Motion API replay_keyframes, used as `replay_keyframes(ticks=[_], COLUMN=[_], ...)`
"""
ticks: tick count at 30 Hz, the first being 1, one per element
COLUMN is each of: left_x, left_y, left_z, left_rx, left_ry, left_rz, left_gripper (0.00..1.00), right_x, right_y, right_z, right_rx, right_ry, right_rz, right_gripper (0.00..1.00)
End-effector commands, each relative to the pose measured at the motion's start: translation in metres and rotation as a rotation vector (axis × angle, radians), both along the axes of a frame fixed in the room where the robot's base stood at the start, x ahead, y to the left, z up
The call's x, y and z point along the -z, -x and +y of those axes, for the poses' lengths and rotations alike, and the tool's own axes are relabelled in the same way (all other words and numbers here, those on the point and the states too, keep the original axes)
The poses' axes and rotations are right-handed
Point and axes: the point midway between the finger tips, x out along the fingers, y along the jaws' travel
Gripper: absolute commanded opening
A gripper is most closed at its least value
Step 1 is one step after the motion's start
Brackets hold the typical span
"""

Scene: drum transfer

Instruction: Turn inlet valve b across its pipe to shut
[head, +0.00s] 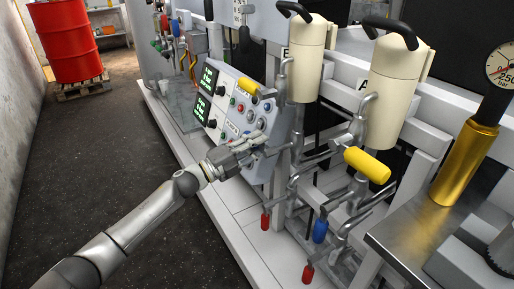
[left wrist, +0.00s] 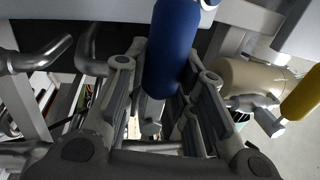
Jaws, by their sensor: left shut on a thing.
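My left gripper (head: 268,150) reaches the pipework below the cream canister marked B (head: 306,60). In the left wrist view its fingers (left wrist: 166,62) are closed on both sides of a blue handle (left wrist: 172,45), which I take for inlet valve b's handle. The blue handle runs up between the fingers, its grey stem low between them. In the head view this handle is hidden at the gripper. I cannot tell its angle to its pipe. Another blue handle (head: 320,231) hangs down on the pipes under canister A (head: 394,95). My right gripper is not in view.
Yellow handles (head: 367,165) stick out near both canisters. Red handles (head: 265,220) hang low. A control panel (head: 228,105) stands behind the gripper. A steel table (head: 395,240) and gold gauge column (head: 463,165) are at right. Open floor (head: 110,150) lies left.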

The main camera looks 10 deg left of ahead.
Motion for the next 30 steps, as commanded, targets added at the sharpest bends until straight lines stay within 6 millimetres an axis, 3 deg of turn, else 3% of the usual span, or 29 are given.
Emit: replay_keyframes(ticks=[16, 17, 21, 30], left_x=[-0.0016, -0.0017, -0.0016, -0.0012], left_y=[0.0001, 0.0002, 0.0001, 0.0002], left_z=[0.0000, 0.0000, 0.0000, 0.0001], left_rx=[0.000, 0.000, 0.000, 0.000], left_ry=[-0.022, -0.022, -0.020, -0.018], left_rz=[-0.022, -0.022, -0.020, -0.018], left_gripper=[0.00, 0.28, 0.46, 0.48], right_x=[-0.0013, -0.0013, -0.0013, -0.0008], right_y=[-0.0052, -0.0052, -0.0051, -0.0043], right_z=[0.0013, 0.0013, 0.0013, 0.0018], right_rx=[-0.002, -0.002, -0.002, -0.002], right_ry=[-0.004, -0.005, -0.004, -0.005], right_rz=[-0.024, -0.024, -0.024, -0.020], right_gripper=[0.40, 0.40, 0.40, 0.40])
